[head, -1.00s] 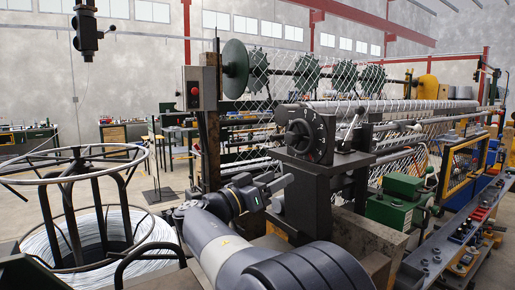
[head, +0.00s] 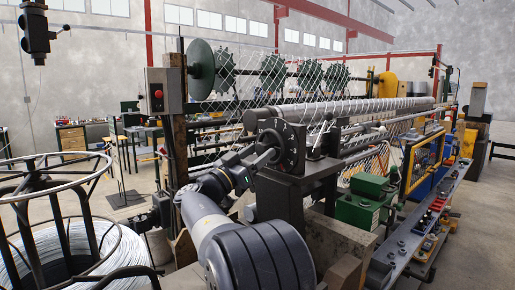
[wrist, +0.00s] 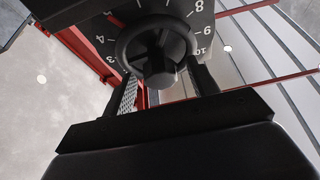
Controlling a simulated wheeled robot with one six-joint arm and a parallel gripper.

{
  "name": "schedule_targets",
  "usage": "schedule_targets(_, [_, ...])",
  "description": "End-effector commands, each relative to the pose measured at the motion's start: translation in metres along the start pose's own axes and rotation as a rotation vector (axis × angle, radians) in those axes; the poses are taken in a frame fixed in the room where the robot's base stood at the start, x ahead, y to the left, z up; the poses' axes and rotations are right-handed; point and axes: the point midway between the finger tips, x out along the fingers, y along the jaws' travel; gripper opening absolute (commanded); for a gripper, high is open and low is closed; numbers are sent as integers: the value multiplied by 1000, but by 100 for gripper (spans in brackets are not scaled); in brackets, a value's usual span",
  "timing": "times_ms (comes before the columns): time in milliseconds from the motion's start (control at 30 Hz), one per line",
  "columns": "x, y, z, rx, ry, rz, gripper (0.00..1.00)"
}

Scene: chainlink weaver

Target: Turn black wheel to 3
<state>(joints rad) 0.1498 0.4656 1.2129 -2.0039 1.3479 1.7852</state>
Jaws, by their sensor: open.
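The black wheel (head: 268,146) is mounted on the dark dial plate (head: 291,147) at the near end of the weaving machine. In the wrist view the wheel (wrist: 160,52) is a round rim with a protruding hub, in front of the dial plate (wrist: 190,10) with white numbers. The 3 and 4 show at the left, and 8, 9 and 10 at the right. My gripper (wrist: 166,92) is open, with one finger on each side of the wheel's lower part. I cannot tell whether they touch it. In the head view my gripper (head: 262,160) is right at the wheel, partly hiding it.
A wire coil stand (head: 75,235) is at the left. A post with a red-button box (head: 164,92) stands behind my arm. A green unit (head: 366,200) and a grey rail (head: 418,225) lie to the right of the dial's block. Wire mesh runs behind.

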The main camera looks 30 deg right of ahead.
Motion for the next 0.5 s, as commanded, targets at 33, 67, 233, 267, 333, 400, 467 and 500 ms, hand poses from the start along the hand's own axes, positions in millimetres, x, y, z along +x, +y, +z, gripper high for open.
schedule_targets(33, [3,0,0,0,0,1,56])
schedule_targets(67, [3,0,0,0,0,1,56])
schedule_targets(233, [4,0,0,0,0,0,56])
schedule_targets(267, [3,0,0,0,0,0,56])
schedule_targets(333, [3,0,0,0,0,0,54])
schedule_targets(400, [3,0,0,0,0,0,49])
schedule_targets(467, [3,0,0,0,0,0,44])
schedule_targets(500, [3,0,0,0,0,0,40])
